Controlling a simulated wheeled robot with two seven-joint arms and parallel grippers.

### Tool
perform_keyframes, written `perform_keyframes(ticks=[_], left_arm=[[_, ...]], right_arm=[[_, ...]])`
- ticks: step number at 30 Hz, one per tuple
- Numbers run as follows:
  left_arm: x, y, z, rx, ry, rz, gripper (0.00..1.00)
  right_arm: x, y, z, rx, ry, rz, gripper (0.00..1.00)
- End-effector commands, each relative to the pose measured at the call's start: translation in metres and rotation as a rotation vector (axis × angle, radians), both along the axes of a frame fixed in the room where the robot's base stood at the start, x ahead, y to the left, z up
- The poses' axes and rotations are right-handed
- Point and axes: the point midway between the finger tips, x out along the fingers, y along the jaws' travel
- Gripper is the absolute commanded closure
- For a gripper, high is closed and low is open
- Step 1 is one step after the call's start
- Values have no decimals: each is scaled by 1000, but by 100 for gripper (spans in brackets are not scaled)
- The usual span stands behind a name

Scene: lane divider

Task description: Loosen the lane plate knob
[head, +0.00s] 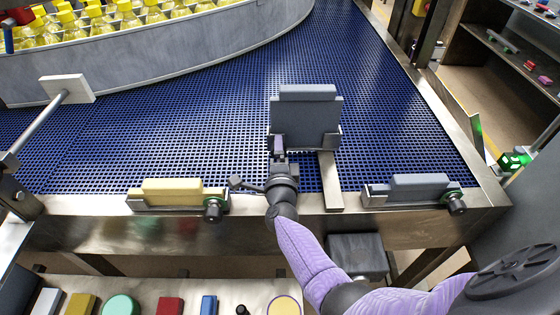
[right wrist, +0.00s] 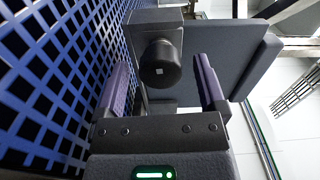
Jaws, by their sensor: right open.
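The lane plate (head: 305,122) is a dark grey upright panel standing over the blue conveyor, at the end of a metal bar (head: 331,182). Its black round knob (right wrist: 160,63), with a small pale square on its face, shows in the right wrist view. In the head view my right gripper hides the knob. My right gripper (head: 279,148) is in front of the plate. In the right wrist view its open purple fingers (right wrist: 162,82) point toward the knob, one on each side with gaps visible. Whether the fingertips reach past the knob's face is unclear. My left gripper is out of view.
A yellow block (head: 172,190) and a grey block (head: 418,186) sit in holders with dark knobs on the conveyor's metal front edge. A white paddle on a rod (head: 68,88) is at left. Yellow-capped bottles (head: 100,22) stand behind a curved grey wall.

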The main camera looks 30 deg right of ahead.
Motion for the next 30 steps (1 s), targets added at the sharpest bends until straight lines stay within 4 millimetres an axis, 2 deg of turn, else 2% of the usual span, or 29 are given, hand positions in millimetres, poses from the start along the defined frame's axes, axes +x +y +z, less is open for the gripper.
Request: perform_keyframes(ticks=[6, 12, 18, 30], left_arm=[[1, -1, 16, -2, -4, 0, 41], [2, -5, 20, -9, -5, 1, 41], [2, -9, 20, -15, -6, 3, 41], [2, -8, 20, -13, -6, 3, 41]], right_arm=[[-41, 19, 3, 4, 3, 0, 10], [-71, 34, 1, 2, 2, 1, 10], [-81, 39, 1, 1, 0, 0, 10], [-81, 40, 1, -2, 1, 5, 10]])
